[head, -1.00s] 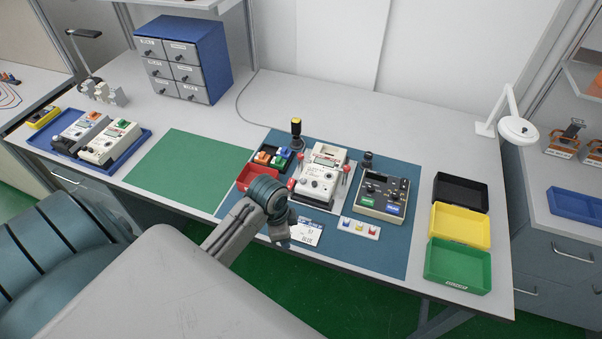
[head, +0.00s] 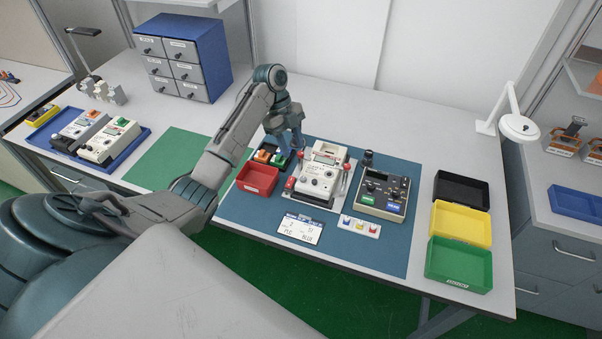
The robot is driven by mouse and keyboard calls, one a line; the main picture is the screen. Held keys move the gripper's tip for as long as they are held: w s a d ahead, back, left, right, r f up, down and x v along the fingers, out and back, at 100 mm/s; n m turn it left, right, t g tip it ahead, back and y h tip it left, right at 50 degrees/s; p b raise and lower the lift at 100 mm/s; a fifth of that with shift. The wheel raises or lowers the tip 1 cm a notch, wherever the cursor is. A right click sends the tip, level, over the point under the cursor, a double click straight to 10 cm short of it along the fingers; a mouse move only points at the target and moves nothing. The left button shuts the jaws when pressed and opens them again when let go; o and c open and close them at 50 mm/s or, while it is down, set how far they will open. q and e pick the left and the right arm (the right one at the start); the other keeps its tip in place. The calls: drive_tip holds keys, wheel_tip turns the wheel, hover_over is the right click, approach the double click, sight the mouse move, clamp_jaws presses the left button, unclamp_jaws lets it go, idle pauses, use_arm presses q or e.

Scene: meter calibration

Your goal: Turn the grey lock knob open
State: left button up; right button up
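A white meter (head: 318,180) sits in a light cradle with a red-tipped lever on each side, on the blue mat (head: 265,218). Small dark and grey knobs show on its face, but I cannot tell which is the grey lock knob. My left gripper (head: 289,146) points down just behind and left of the meter, over the back of a small dark tray of coloured plugs (head: 265,154). It appears apart from the meter. Its fingers are too small to tell open from shut, and I see nothing clearly held. My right gripper is not in view.
A dark calibrator box (head: 383,192) stands right of the meter. A red bin (head: 257,179) lies left, a label card (head: 300,229) and a strip of coloured pieces (head: 359,226) in front. Black, yellow and green trays (head: 458,265) line the right. The green mat (head: 175,158) is largely clear.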

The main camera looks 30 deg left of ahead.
sight(303, 178)
use_arm(q)
drive_tip(key=b+x, duration=0.6)
drive_tip(key=x, duration=0.2)
drive_tip(key=shift+a+f, duration=0.1)
drive_tip(key=shift+d+f+p, duration=0.4)
drive_tip(key=shift+f+p, duration=0.15)
drive_tip(key=shift+p, duration=0.25)
drive_tip(key=shift+d+f, duration=0.1)
drive_tip(key=shift+f, duration=0.15)
clamp_jaws()
